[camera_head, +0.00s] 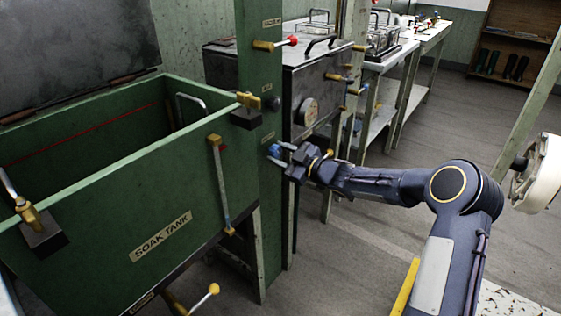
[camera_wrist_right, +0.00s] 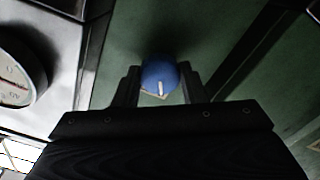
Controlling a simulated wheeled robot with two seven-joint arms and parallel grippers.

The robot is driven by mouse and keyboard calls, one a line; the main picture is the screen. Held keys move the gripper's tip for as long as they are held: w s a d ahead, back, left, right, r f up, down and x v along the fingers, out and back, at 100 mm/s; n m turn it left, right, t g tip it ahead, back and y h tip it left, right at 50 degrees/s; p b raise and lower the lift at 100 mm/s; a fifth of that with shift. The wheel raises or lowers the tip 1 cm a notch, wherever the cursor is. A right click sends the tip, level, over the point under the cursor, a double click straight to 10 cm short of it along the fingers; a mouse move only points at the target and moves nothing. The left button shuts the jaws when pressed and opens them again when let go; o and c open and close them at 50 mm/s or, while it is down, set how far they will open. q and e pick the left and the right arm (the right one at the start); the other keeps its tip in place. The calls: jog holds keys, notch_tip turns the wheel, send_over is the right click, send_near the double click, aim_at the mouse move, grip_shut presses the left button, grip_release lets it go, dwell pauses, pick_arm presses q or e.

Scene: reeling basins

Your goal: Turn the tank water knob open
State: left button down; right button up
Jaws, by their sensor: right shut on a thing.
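The blue knob (camera_head: 274,150) sits on the front of the green post (camera_head: 262,90) beside the soak tank (camera_head: 110,215). In the right wrist view the knob (camera_wrist_right: 160,76) is round and blue with a white mark pointing down toward the gripper. My right gripper (camera_head: 279,154) is at the knob. Its fingers (camera_wrist_right: 158,88) stand on both sides of the knob and are shut on it. A small label behind the knob is mostly hidden. My left gripper is not in view.
A dark metal tank with a round gauge (camera_head: 307,111) stands right behind the post; the gauge (camera_wrist_right: 15,78) is close on the left in the wrist view. Floor at centre right is clear.

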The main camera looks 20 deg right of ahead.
jog(key=n+b, duration=0.2)
jog(key=n, duration=0.1)
jog(key=n+b, duration=0.3)
jog(key=shift+f+n, duration=0.2)
jog(key=shift+n, duration=0.1)
jog(key=n+b, duration=0.3)
jog(key=n, duration=0.1)
jog(key=shift+r+n+b, duration=0.15)
jog(key=shift+n+b, duration=0.25)
jog(key=shift+n, duration=0.2)
jog(key=o, duration=1)
jog(key=p+v, duration=0.1)
jog(key=v, duration=0.6)
jog(key=shift+s+d+p, duration=0.3)
